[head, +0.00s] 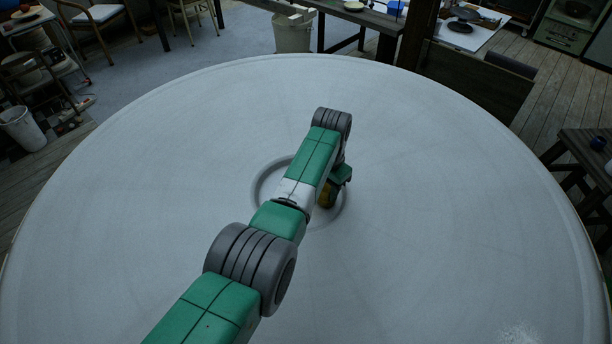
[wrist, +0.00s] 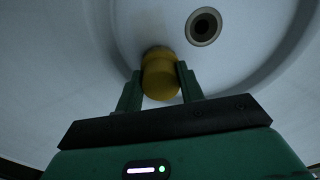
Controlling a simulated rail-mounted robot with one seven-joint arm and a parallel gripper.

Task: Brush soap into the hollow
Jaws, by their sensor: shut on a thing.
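My gripper (wrist: 161,70) is shut on a rounded yellow-brown thing (wrist: 160,84), which looks like the brush or its handle; its far end is dark and close to the pale surface. Whether it touches the surface I cannot tell. In the head view the yellow-brown thing (head: 326,197) is low over the ring-shaped hollow (head: 262,187) in the middle of a wide white disc (head: 440,220). My arm covers much of the hollow. In the wrist view a dark round hole (wrist: 204,27) with a pale rim lies beyond the gripper to the right. No soap can be made out.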

